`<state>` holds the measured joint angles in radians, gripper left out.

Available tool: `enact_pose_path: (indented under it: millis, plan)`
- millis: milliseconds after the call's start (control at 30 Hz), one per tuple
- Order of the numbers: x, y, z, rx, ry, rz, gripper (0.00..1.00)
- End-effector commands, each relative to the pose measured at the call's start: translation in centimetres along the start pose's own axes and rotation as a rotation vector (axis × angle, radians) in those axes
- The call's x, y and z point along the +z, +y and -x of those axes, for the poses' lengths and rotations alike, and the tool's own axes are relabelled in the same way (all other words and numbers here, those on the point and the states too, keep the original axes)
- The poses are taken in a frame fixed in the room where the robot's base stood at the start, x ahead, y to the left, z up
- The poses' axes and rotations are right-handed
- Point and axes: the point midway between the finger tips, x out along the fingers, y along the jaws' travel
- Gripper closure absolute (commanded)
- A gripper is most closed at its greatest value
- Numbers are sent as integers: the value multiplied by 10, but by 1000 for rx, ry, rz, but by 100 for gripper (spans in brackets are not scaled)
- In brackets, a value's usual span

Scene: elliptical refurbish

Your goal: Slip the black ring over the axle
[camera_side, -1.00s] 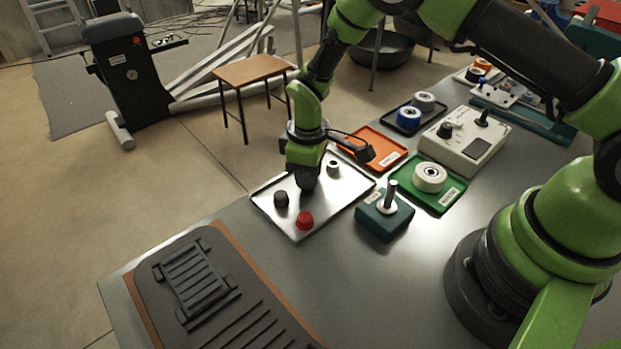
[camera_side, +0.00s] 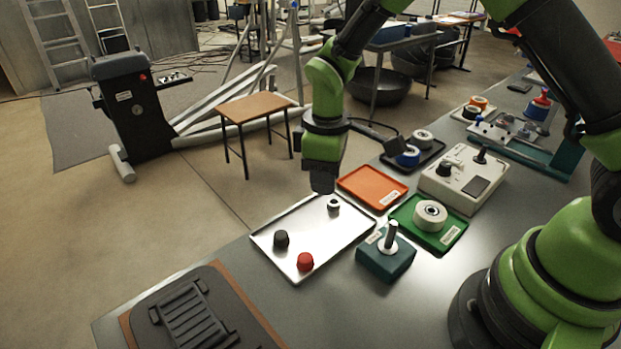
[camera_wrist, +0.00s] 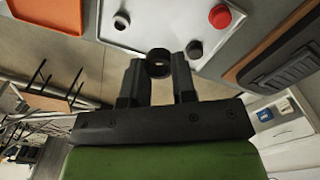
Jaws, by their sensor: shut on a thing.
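My gripper (camera_side: 322,182) is above the back edge of the silver tray (camera_side: 312,227). In the side view the ring cannot be told apart from the dark fingers. The axle (camera_side: 391,233) is an upright metal pin with a pale collar at its foot, on a teal block (camera_side: 386,262) right of the tray. The axle is bare above the collar.
The tray bears a black knob (camera_side: 281,239), a red knob (camera_side: 305,262) and a small white-sided piece (camera_side: 333,204). An orange tray (camera_side: 372,187), a green tray with a white roller (camera_side: 430,214) and a control box (camera_side: 465,180) stand nearby.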

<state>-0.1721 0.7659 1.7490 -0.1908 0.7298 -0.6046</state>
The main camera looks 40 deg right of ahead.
Motion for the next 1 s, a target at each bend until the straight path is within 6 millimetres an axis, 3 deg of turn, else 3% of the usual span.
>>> enact_pose_path:
  millis: [200,400,667,1000]
  plan:
    - [58,-18,0,-1,-1,-2,97]
    - [97,-33,1,-1,2,-5,97]
    - [113,-40,-2,-1,2,-6,97]
    - [114,-40,-35,-3,-3,-6,97]
